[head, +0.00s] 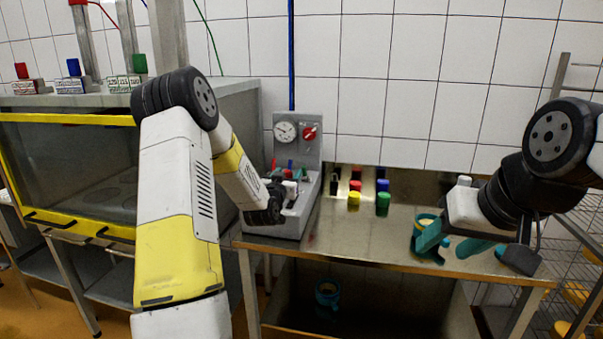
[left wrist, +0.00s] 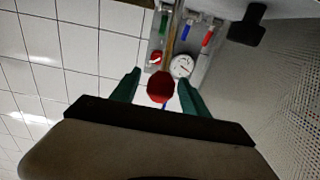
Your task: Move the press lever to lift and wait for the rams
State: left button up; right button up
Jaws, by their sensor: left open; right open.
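A grey control box (head: 310,185) with a round gauge (head: 285,131) and a red dial (head: 309,133) stands at the left end of the metal table. In the left wrist view, a lever with a red ball knob (left wrist: 160,87) rises from the box (left wrist: 200,40); the gauge (left wrist: 181,66) is beside it. My left gripper (left wrist: 158,85) is open, its teal fingers on either side of the ball, with gaps visible. In the head view, my left gripper (head: 275,210) is at the box and hides the lever. My right gripper (head: 455,246) is open above the table's right part.
Several coloured pots (head: 383,202) stand mid-table (head: 345,240). A yellow-framed cabinet (head: 70,118) is at left, with red (head: 22,70), blue (head: 74,67) and green (head: 139,63) pieces above white blocks.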

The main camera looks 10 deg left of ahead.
pick_arm(q)
jog(key=shift+w, duration=1.2)
grip_shut()
dwell(0.6)
